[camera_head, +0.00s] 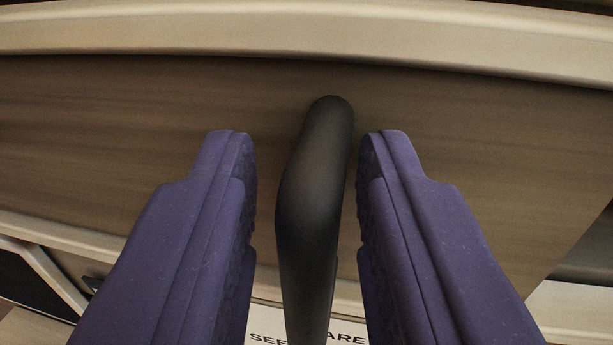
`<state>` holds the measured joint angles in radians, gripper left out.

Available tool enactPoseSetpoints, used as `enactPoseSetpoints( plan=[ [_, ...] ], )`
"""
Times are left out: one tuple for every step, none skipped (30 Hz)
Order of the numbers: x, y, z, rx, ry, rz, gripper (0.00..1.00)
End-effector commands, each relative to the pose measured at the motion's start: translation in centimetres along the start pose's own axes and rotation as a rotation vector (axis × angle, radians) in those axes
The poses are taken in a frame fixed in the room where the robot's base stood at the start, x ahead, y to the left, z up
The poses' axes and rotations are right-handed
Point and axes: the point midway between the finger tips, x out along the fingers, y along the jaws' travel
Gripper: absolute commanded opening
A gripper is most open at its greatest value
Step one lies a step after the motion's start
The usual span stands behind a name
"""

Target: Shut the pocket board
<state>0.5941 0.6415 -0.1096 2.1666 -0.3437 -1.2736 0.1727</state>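My gripper (307,150) has two purple fingers reaching up from the bottom of the view. A dark, rounded handle or bar (312,195) stands between them. Gaps show on both sides of the bar, so the fingers are open around it and do not appear to touch it. Behind is a brown wood-grained panel (130,120) with pale rims; it may be the pocket board, but I cannot tell for sure. The lower end of the bar runs out of the picture.
A pale rim (300,35) crosses the top of the view. A pale surface with partly hidden black lettering (345,338) shows at the bottom. A dark recess (30,285) lies at the lower left, and another dark gap (590,250) at the right edge.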

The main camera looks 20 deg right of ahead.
Motion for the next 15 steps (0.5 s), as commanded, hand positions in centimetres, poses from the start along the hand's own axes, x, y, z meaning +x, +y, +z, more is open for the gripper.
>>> enactPoseSetpoints(
  plan=[
    [0.0, 0.0, 0.0, 0.0, 0.0, 0.0, 0.19],
    [0.0, 0.0, 0.0, 0.0, 0.0, 0.0, 0.12],
    [0.0, 0.0, 0.0, 0.0, 0.0, 0.0, 0.03],
    [0.0, 0.0, 0.0, 0.0, 0.0, 0.0, 0.0],
    [0.0, 0.0, 0.0, 0.0, 0.0, 0.0, 0.0],
    [0.0, 0.0, 0.0, 0.0, 0.0, 0.0, 0.0],
    [0.0, 0.0, 0.0, 0.0, 0.0, -0.001, 0.0],
    [0.0, 0.0, 0.0, 0.0, 0.0, -0.001, 0.0],
    [0.0, 0.0, 0.0, 0.0, 0.0, -0.001, 0.0],
    [0.0, -0.1, 0.0, -0.001, 0.0, -0.001, 0.0],
    [0.0, -0.2, 0.0, 0.0, 0.0, -0.001, 0.0],
    [0.0, -0.3, 0.0, 0.0, 0.001, -0.002, 0.0],
    [0.1, -0.5, 0.1, 0.0, 0.001, -0.002, 0.0],
    [0.1, -0.8, 0.1, 0.0, 0.001, -0.003, 0.0],
    [0.2, -1.2, 0.1, 0.001, 0.002, -0.005, 0.0]
  ],
)
